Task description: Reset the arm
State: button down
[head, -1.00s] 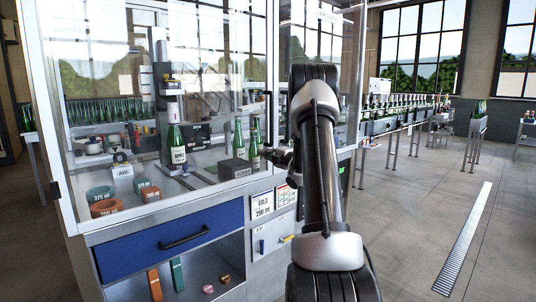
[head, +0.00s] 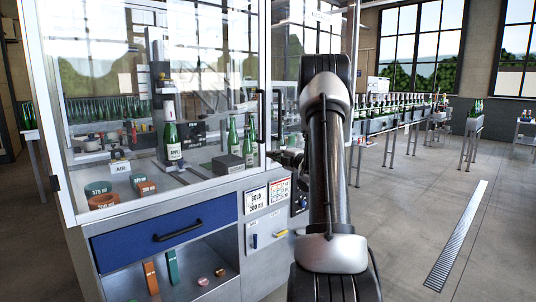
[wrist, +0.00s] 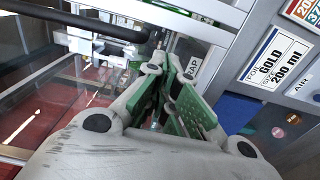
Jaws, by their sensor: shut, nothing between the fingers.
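My gripper (wrist: 168,92) fills the middle of the wrist view, its green-padded fingers drawn together at the tips with nothing between them. In the head view its dark end (head: 288,158) shows just right of the glass cabinet's edge, partly hidden behind my arm. My arm (head: 325,150) stands up in front of the cabinet's right side, bent at the top.
Below are a blue drawer (head: 165,237) and a "GOLD 200 ml" sign (wrist: 272,58).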

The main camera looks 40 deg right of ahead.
jog(key=s, duration=0.4)
jog(key=shift+d, duration=0.15)
